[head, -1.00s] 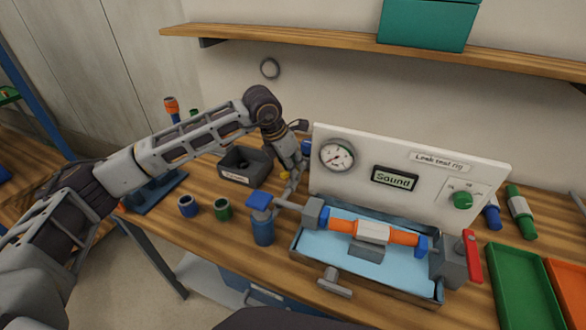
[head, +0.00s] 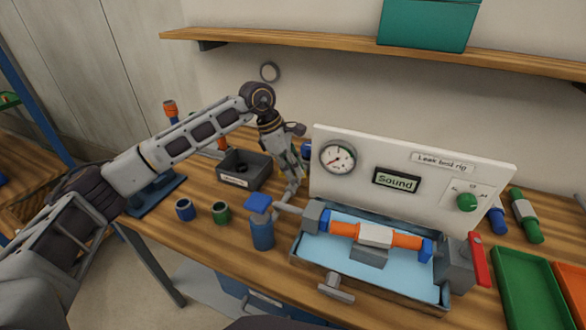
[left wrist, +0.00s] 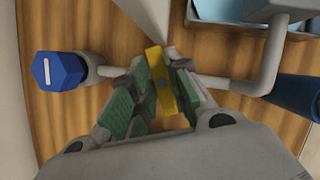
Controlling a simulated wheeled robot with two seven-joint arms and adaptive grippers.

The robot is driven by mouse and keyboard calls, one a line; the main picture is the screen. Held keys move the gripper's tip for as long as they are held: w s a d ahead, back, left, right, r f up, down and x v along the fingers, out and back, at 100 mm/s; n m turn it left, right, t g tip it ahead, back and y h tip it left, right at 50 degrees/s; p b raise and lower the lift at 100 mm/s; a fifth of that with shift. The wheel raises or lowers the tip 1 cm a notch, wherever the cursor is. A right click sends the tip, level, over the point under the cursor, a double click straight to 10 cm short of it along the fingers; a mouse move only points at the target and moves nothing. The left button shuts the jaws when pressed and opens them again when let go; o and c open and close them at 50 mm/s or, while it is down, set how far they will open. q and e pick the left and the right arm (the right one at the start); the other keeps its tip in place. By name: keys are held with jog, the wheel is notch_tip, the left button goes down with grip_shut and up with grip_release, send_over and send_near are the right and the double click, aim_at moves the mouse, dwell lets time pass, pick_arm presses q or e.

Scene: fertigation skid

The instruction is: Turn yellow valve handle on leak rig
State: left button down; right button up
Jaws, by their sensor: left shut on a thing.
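The leak test rig (head: 345,185) is a white panel with a gauge (head: 338,157), a display reading "Sound" (head: 397,180) and a green knob (head: 467,202). A grey pipe runs from its left side. In the left wrist view the yellow valve handle (left wrist: 160,82) stands on this pipe, between the green-padded fingers of my left gripper (left wrist: 155,90). The fingers are shut on it. In the head view my left gripper (head: 292,186) reaches down at the pipe left of the panel and hides the handle. My right gripper is not in view.
A blue tray (head: 298,248) holds an orange and white part (head: 376,236) with blue ends. A red lever (head: 479,258) is at its right. A shelf (head: 330,45) hangs above.

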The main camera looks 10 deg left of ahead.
pick_arm(q)
jog(key=shift+m+g, duration=0.3)
jog(key=shift+m, duration=0.4)
jog(key=shift+m+g, duration=0.3)
jog(key=shift+m, duration=1.1)
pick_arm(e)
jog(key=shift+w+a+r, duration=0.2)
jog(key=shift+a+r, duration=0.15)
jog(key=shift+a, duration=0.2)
pick_arm(q)
jog(key=shift+g, duration=0.3)
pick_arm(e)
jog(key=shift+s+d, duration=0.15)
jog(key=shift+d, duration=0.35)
